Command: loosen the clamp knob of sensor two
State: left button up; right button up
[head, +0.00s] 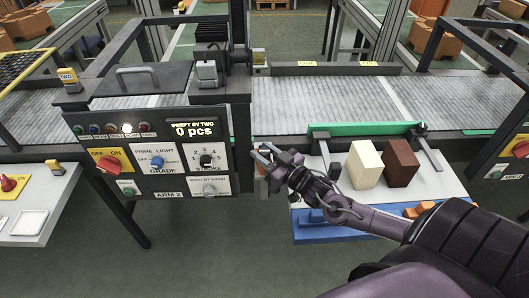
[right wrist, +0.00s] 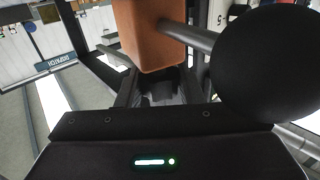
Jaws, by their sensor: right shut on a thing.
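My right gripper (head: 268,158) is beside the right edge of the ARM 2 control panel (head: 150,155). In the right wrist view its fingers (right wrist: 160,92) are shut on an orange-brown block (right wrist: 148,35), whose lower end lies between them. In the head view the block is mostly hidden by the gripper. A grey rod (right wrist: 187,35) runs by the block to a large black round part (right wrist: 265,65); I cannot tell whether this is the clamp knob. A grey box-shaped device (head: 207,72), possibly sensor two, stands above the panel. My left gripper is not in view.
A cream block (head: 363,164) and a dark brown block (head: 401,162) stand on the white-topped table (head: 455,188) right of my gripper. A conveyor (head: 300,100) runs behind. The panel carries knobs, lamps and a display reading 0 pcs (head: 193,130).

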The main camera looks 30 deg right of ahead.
aim_at(264, 150)
jog(key=o, duration=1)
jog(key=shift+c, duration=0.2)
notch_tip(264, 150, up, 20)
jog(key=shift+f, duration=0.1)
